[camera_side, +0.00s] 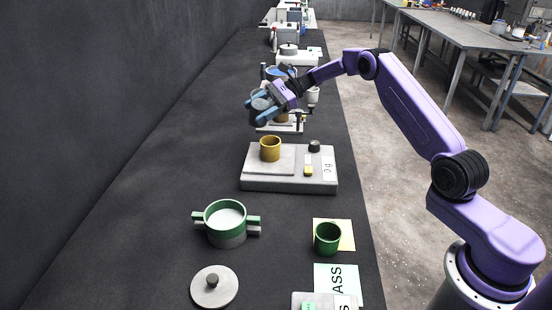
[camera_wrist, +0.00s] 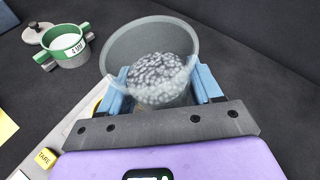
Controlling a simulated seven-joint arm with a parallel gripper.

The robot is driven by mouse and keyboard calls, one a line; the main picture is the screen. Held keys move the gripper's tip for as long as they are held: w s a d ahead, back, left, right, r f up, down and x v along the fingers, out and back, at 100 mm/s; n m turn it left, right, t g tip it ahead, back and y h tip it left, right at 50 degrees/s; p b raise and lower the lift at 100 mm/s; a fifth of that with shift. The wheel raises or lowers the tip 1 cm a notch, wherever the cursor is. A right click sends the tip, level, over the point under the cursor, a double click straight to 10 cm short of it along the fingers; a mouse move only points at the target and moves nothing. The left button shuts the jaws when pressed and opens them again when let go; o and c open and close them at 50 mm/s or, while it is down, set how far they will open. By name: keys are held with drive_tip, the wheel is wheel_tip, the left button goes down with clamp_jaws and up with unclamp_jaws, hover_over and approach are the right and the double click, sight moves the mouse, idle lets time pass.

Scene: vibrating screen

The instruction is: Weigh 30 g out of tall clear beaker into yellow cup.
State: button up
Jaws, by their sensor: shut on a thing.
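My gripper (camera_side: 262,107) has its blue fingers shut on the tall clear beaker (camera_side: 261,99), held in the air above and beyond the scale. In the wrist view the beaker (camera_wrist: 122,42) sits between both fingers and holds many grey pellets, gathered toward the near side. It looks tilted there. The yellow cup (camera_side: 270,149) stands upright on the pan of the grey scale (camera_side: 260,183), below and nearer than the beaker, apart from it. The inside of the cup is not clear. The scale's display (camera_side: 328,168) appears to read 0 g. Its yellow TARE button (camera_wrist: 45,157) shows in the wrist view.
A green-banded pot (camera_side: 225,222) with white contents, a grey lid (camera_side: 214,287) and a green cup (camera_side: 327,239) on a yellow sheet stand nearer. An apparatus (camera_side: 290,126) stands behind the scale. The dark bench left of the scale is clear.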

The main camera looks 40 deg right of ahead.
drive_tip(key=shift+s+a+f+n+t, duration=0.2)
drive_tip(key=shift+s+n+t, duration=0.4)
drive_tip(key=shift+n, duration=0.3)
drive_tip(key=shift+d, duration=0.1)
drive_tip(key=shift+w+f+n, duration=0.1)
drive_tip(key=shift+f+n, duration=0.2)
drive_tip(key=shift+f, duration=0.4)
drive_tip(key=shift+w+r+n+t, duration=0.1)
drive_tip(key=shift+w+n+t, duration=0.1)
drive_tip(key=shift+n+t, duration=0.3)
drive_tip(key=shift+f, duration=0.6)
drive_tip(key=shift+w+r+n+t+y, duration=0.15)
drive_tip(key=shift+n+t+y, duration=0.15)
drive_tip(key=shift+n+t, duration=0.3)
idle(4.6)
